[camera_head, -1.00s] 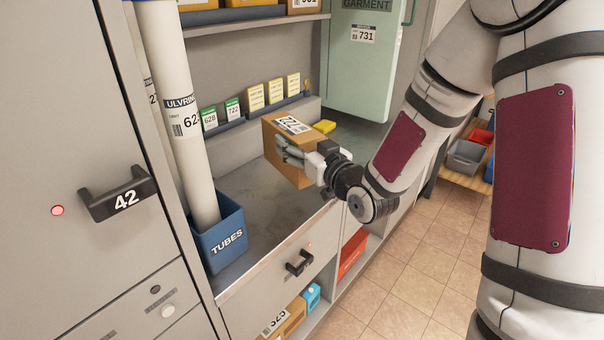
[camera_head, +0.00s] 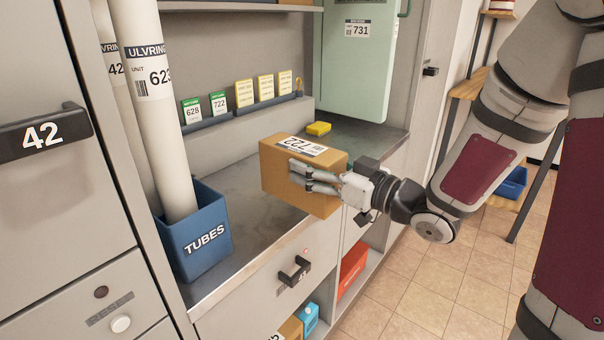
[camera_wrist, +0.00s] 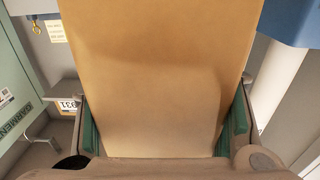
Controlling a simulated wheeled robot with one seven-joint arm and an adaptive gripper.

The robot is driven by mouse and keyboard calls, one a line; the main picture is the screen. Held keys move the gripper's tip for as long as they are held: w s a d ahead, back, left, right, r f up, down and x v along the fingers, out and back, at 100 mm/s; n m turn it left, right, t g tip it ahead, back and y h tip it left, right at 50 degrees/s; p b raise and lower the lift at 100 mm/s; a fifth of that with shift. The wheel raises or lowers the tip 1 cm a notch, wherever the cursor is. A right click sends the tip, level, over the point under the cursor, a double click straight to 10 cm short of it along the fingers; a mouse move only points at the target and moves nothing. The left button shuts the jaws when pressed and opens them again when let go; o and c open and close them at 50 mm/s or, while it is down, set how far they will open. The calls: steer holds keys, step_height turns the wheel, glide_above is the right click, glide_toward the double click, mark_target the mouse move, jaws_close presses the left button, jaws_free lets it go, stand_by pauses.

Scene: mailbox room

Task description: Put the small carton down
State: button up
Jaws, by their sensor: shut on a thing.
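The small carton (camera_head: 284,193) is a brown cardboard box with a white label reading 722 on top. My gripper (camera_head: 318,178) is shut on its right part, with the fingers along its near side. The carton is in front of the grey counter (camera_head: 226,235), over or near its front edge; I cannot tell how high above the surface it is. In the wrist view the carton (camera_wrist: 155,75) fills the middle, between the green finger pads.
A blue TUBES bin (camera_head: 203,262) with tall white tubes stands at the counter's left end. A yellow block (camera_head: 318,129) lies behind the carton. Green and yellow cards (camera_head: 219,103) line the back ledge. The counter between bin and carton is clear.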

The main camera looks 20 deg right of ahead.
steer(key=shift+s+d+f+b, duration=0.1)
steer(key=shift+s+d+b, duration=0.15)
steer(key=shift+d, duration=0.15)
steer(key=shift+s+d+b, duration=0.1)
steer(key=shift+d+b, duration=0.1)
steer(key=shift+d, duration=0.2)
steer(key=shift+w+d, duration=0.1)
steer(key=shift+w, duration=0.1)
steer(key=shift+w+d+f+b, duration=0.1)
steer(key=shift+w+f+b, duration=0.8)
steer(key=shift+w, duration=1.65)
steer(key=shift+w+a+f+b, duration=0.1)
steer(key=shift+w+f+b, duration=0.75)
steer(key=shift+w, duration=1.7)
steer(key=shift+w+d+f+b, duration=0.1)
steer(key=shift+w+f+b, duration=0.8)
steer(key=shift+w, duration=1.65)
steer(key=shift+r, duration=0.1)
steer(key=o, duration=1.5)
